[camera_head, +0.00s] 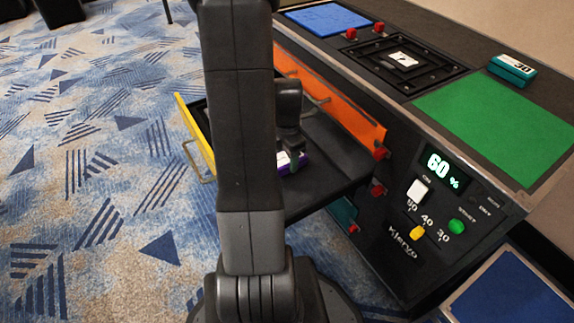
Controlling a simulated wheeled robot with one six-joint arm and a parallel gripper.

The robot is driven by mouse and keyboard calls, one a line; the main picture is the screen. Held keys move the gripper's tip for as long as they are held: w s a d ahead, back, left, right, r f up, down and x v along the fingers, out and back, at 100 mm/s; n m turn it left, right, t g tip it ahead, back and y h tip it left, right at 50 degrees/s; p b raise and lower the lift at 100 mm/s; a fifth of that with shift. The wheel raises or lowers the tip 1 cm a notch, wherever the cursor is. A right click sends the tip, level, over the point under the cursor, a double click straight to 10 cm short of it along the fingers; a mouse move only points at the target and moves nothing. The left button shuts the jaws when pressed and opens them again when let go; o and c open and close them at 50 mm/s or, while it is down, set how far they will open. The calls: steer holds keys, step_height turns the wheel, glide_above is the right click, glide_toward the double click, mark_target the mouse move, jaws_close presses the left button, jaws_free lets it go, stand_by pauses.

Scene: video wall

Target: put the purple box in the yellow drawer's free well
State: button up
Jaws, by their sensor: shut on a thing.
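The yellow drawer (193,136) is pulled out of the console, with its yellow front and handle to the left. My arm hides much of its inside, so its wells cannot be made out. The purple box (301,160) has a white label and is partly hidden by my gripper. My gripper (290,164) points down and is shut on the purple box, over the drawer's right part. I cannot tell whether the box touches the drawer.
An orange drawer front (330,100) lies behind my gripper. A teal drawer front (343,214) shows below. The console top bears a green panel (500,125), a blue panel (328,19), a black frame (375,65) and a teal box (512,70) marked 30. Open carpet lies left.

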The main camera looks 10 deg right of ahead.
steer(key=shift+f+b, duration=0.3)
steer(key=shift+f, duration=1)
steer(key=shift+f, duration=0.2)
steer(key=o, duration=1.1)
steer(key=shift+c, duration=0.2)
steer(key=shift+r, duration=0.1)
step_height(320, 180, up, 12)
steer(key=p, duration=0.4)
steer(key=shift+r, duration=0.15)
